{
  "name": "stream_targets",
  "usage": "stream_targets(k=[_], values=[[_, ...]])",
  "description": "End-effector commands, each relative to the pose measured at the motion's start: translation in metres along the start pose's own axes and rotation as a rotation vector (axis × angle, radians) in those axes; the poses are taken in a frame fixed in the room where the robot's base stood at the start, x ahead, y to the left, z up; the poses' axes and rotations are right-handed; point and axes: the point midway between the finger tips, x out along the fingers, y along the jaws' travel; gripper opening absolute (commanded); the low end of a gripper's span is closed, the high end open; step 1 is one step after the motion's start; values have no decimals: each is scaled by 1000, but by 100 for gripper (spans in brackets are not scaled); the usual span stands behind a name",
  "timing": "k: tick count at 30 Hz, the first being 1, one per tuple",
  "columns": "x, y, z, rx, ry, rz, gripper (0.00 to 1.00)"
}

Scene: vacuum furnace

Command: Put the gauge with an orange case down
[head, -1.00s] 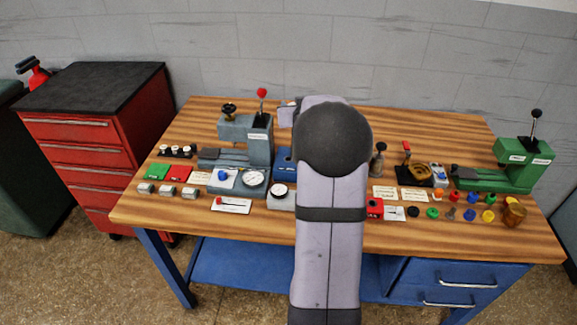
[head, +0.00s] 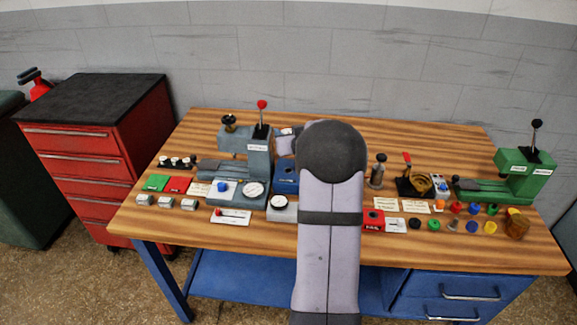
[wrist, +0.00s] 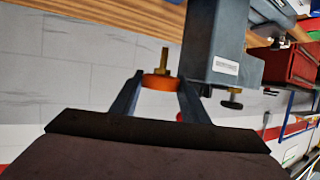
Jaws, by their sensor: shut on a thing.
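The gauge with an orange case (wrist: 160,82) shows in the wrist view, with a brass stem pointing up in the picture. My gripper (wrist: 158,84) is shut on it, one dark finger on each side of the case. The gauge is held in the air, close beside a blue-grey machine body in that picture. Its dial face is not visible. In the head view my own arm hides the gripper and the gauge.
A blue-grey press (head: 258,160) with a red-knobbed lever stands left of my arm, and a green press (head: 522,172) at the right. Small parts, labels and dials crowd the front of the wooden bench (head: 200,235). Its back strip is mostly clear. A red drawer cabinet (head: 85,160) stands left.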

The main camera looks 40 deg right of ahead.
Motion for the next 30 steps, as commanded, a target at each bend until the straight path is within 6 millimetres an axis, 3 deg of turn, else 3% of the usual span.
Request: stream_targets(k=[3,9,20,30], values=[[10,0,28,2,-5,-1,13],[22,0,59,1,-2,0,13],[27,0,72,-1,2,0,13],[39,0,106,1,0,0,13]])
